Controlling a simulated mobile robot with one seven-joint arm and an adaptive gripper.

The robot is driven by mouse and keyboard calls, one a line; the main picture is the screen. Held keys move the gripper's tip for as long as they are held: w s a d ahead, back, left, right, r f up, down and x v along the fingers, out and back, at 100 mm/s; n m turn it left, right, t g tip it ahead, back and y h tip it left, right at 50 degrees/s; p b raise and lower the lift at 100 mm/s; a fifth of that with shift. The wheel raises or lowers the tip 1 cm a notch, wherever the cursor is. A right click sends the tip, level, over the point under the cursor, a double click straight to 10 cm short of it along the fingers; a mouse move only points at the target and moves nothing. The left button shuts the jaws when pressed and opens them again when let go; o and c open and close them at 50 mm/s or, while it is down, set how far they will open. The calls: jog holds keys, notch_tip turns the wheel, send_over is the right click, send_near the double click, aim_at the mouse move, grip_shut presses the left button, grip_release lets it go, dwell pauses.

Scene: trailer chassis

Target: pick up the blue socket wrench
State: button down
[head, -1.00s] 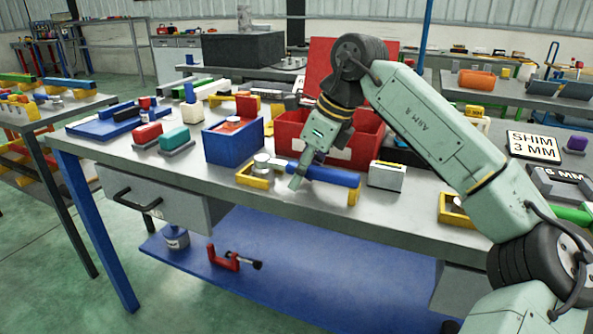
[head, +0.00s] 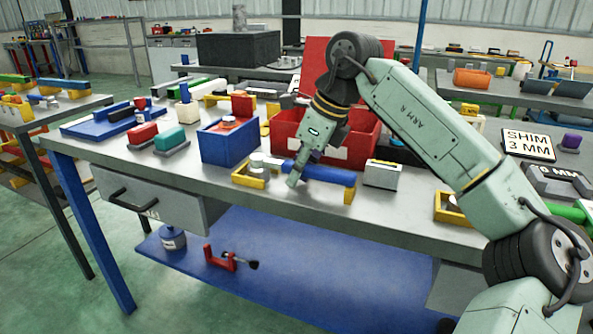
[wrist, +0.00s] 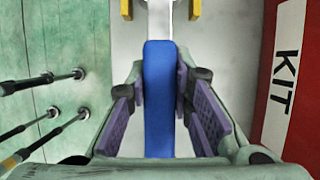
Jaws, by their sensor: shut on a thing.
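The blue socket wrench (head: 328,175) has a long blue handle and a silver head. It lies level along a yellow holder (head: 240,181) near the front edge of the workbench, its head toward the left. My gripper (head: 296,176) reaches down over the wrench from above. In the wrist view the blue handle (wrist: 159,95) runs between the purple finger pads of my gripper (wrist: 158,100), which is shut on it. The part of the handle behind the fingers is hidden in the head view. I cannot tell whether the wrench is clear of the holder.
A red box (head: 357,148) marked KIT in the wrist view (wrist: 288,75) stands just behind the wrench. A blue bin (head: 225,148) is to the left, and a small white block (head: 382,174) is close at the right. The bench's front edge is near.

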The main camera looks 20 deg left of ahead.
aim_at(294, 163)
jog(key=shift+r, duration=0.75)
notch_tip(294, 163, up, 2)
jog(key=shift+r, duration=0.1)
jog(key=s+d+r+b, duration=0.1)
jog(key=s+b, duration=0.2)
jog(key=s, duration=1.3)
jog(key=shift+d+r, duration=0.15)
jog(key=shift+d, duration=0.05)
